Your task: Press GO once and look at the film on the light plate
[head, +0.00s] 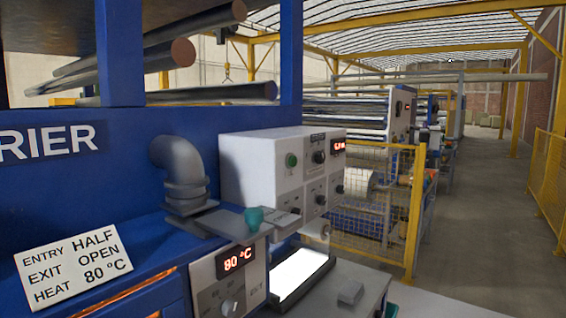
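A white control box (266,172) stands on the blue machine, right of centre. A round green button (291,160) is on its face; its label is too small to read, so I cannot tell if it is GO. Dark knobs and a small red display (338,146) sit to the button's right. The light plate (300,274) glows plain white in a dark frame below the box. No film can be made out on it. My gripper is not in view.
A sign (73,264) reads entry HALF, exit OPEN, heat 80 °C. A lower panel (229,284) shows 80 °C above a knob. A teal knob (254,216) sits on a grey plate by a grey elbow pipe (180,170). Yellow fencing (383,200) stands behind; the aisle right is clear.

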